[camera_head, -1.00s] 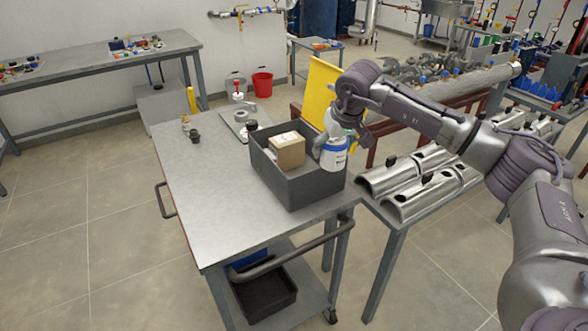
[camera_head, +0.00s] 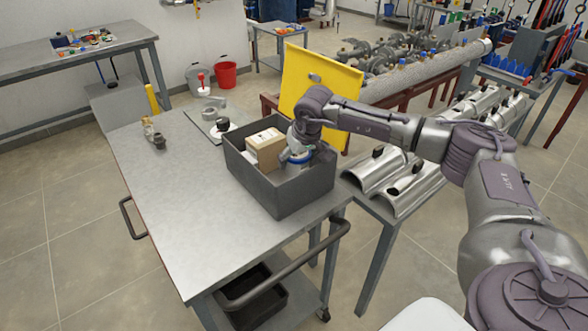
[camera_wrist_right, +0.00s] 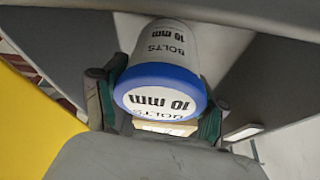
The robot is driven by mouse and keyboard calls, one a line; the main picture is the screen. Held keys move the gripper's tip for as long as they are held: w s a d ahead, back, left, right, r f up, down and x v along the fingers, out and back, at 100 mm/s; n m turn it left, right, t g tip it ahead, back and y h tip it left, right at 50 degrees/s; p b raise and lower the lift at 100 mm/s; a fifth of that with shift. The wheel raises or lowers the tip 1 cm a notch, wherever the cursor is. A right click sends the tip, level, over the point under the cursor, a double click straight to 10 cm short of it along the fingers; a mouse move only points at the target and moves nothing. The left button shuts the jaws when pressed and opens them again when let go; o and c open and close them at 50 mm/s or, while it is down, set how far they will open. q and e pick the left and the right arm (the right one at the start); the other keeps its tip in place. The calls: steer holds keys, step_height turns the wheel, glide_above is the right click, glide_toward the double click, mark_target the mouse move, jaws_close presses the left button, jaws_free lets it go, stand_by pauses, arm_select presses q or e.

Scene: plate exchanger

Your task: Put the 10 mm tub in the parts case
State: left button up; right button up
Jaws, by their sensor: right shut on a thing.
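The 10 mm tub (camera_wrist_right: 165,62), white with a blue lid and marked BOLTS, is between the fingers of my right gripper (camera_wrist_right: 158,105) in the right wrist view. In the head view my right gripper (camera_head: 302,150) reaches down into the right part of the dark grey parts case (camera_head: 282,198). Only the tub's blue rim (camera_head: 297,158) shows there, below the case's top edge. The gripper is shut on the tub. Whether the tub touches the case floor is hidden. My left gripper is not in view.
A cardboard box (camera_head: 265,146) stands in the case, left of the tub. The case sits on a metal cart (camera_head: 175,190). A yellow panel (camera_head: 320,88) stands behind it. Small fittings (camera_head: 153,135) and a plate with a clamp (camera_head: 208,118) lie at the back left.

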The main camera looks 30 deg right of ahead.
mark_target(296, 171)
steer(key=shift+f, duration=0.45)
step_height(296, 171, down, 2)
steer(key=shift+f+p, duration=0.15)
steer(key=shift+p, duration=0.15)
steer(key=shift+f, duration=0.4)
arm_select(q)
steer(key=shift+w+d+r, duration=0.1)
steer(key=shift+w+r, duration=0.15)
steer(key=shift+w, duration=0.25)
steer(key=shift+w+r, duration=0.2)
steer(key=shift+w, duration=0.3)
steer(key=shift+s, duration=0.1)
arm_select(e)
steer(key=o, duration=1.4)
steer(key=shift+f, duration=0.15)
steer(key=o, duration=0.4)
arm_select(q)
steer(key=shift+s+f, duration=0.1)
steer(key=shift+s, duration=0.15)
